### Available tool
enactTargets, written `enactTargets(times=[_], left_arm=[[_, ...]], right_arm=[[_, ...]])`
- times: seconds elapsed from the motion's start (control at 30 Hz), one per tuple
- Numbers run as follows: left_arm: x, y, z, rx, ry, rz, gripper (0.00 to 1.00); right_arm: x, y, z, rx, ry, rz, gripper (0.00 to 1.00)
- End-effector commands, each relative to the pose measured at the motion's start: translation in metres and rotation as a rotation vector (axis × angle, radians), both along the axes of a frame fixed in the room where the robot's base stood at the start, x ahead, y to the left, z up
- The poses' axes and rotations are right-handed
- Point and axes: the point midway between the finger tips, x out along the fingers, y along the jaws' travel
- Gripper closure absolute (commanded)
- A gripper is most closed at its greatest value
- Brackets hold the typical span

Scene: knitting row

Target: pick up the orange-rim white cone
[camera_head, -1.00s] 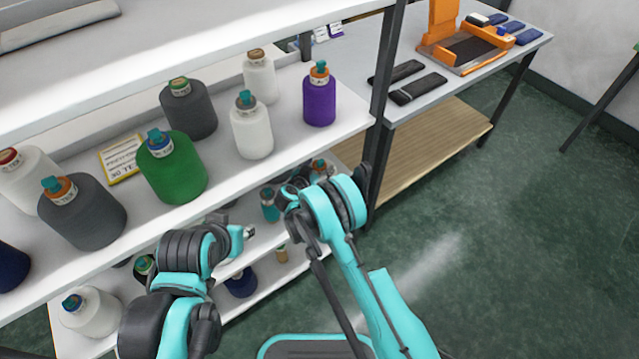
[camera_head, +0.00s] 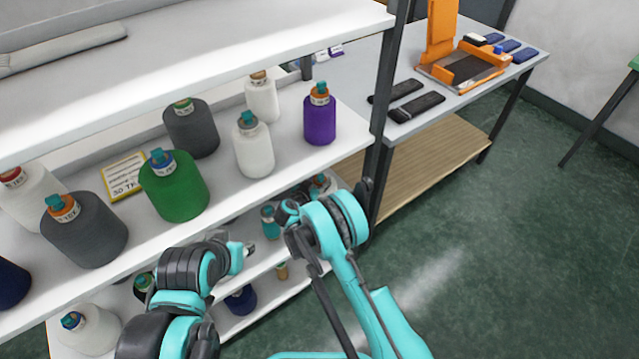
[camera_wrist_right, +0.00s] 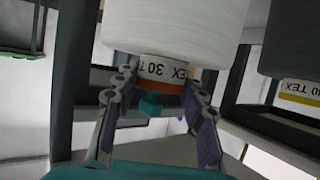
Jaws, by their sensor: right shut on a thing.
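In the right wrist view, a white cone (camera_wrist_right: 168,32) with an orange rim and a teal tip hangs large and inverted in the picture. The two fingers of my right gripper (camera_wrist_right: 158,88) stand on either side of its orange rim and are shut on it. In the head view, a white cone with an orange rim (camera_head: 321,183) shows partly on the lower shelf behind my right arm; my right fingers are mostly hidden there. My left gripper (camera_head: 243,250) is in front of the lower shelf, its fingers too small to read.
The upper shelf holds several cones, including green (camera_head: 175,190), purple (camera_head: 320,118) and white (camera_head: 253,150) ones. A dark shelf post (camera_head: 385,110) stands just right of my right gripper. A grey cone (camera_wrist_right: 288,40) is close in the wrist view. Green floor (camera_head: 500,230) is open at right.

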Motion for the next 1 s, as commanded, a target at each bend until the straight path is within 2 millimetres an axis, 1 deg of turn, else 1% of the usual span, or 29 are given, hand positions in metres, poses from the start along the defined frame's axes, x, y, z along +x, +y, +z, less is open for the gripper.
enactTargets(times=[0.03, 0.27, 0.43, 0.67, 0.8, 1.0], left_arm=[[0.000, 0.000, 0.006, 0.000, 0.000, 0.000, 0.66], [0.000, 0.000, 0.015, 0.000, 0.000, 0.000, 0.66], [0.000, 0.000, 0.020, 0.000, 0.000, 0.000, 0.66], [0.000, 0.000, 0.033, 0.000, 0.000, 0.000, 0.66], [0.000, 0.000, 0.042, 0.000, 0.000, 0.000, 0.66], [0.000, 0.000, 0.050, 0.000, 0.000, 0.000, 0.66]], right_arm=[[0.000, 0.000, 0.009, -0.001, -0.001, 0.000, 1.00], [0.000, 0.000, 0.028, -0.001, -0.001, 0.000, 1.00], [-0.009, -0.012, 0.036, -0.002, 0.000, -0.001, 1.00], [-0.031, -0.037, 0.057, -0.001, -0.002, -0.001, 1.00], [-0.049, -0.058, 0.074, -0.003, -0.001, -0.002, 1.00], [-0.068, -0.080, 0.089, -0.001, -0.001, -0.001, 1.00]])
